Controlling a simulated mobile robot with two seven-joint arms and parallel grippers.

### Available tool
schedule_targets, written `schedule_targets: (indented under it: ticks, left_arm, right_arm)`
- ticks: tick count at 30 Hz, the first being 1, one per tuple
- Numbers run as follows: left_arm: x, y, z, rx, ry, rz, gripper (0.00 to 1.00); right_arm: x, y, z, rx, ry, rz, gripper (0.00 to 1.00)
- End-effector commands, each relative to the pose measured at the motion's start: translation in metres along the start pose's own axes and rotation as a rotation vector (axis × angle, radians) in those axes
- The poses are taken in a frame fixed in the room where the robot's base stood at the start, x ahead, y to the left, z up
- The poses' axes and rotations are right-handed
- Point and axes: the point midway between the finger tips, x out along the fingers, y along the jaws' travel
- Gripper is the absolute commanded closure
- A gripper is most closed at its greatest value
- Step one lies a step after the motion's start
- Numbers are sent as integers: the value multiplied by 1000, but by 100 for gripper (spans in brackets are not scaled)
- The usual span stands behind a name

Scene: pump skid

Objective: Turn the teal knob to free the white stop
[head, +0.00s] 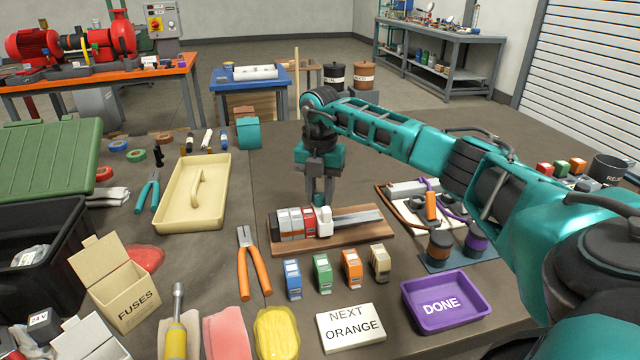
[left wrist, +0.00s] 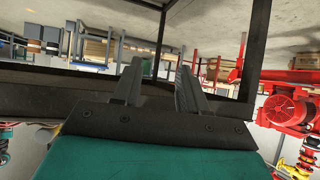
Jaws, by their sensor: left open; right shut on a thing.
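My right gripper (head: 321,198) points straight down just above and behind the stop. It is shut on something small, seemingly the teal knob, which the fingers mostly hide. I cannot tell how far the knob is turned. My left gripper (left wrist: 158,80) shows in the left wrist view, open with nothing between its fingers. It is away from the rail and not seen in the head view.
The rail's bare grey part (head: 358,220) runs right on a wooden board (head: 365,237). Several loose modules (head: 322,273) stand in front, with a NEXT ORANGE sign (head: 350,327) and purple DONE tray (head: 443,303). Orange-handled pliers (head: 252,264) lie left of the board.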

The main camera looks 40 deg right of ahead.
Motion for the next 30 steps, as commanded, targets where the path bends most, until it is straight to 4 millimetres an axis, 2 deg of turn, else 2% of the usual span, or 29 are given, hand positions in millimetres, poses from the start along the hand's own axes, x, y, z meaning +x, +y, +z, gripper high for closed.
schedule_targets:
  ticks: [1, 11, 30]
  left_arm:
    - [-5, -1, -2, 0, -7, -3, 57]
    - [-16, -9, -2, -3, -16, -24, 57]
    - [-27, -5, -19, -3, -18, -17, 57]
  right_arm:
    - [-5, 0, 0, -43, 2, 0, 100]
    - [-3, 0, 0, -356, 0, 0, 100]
    - [-2, 0, 0, -956, -2, 2, 100]
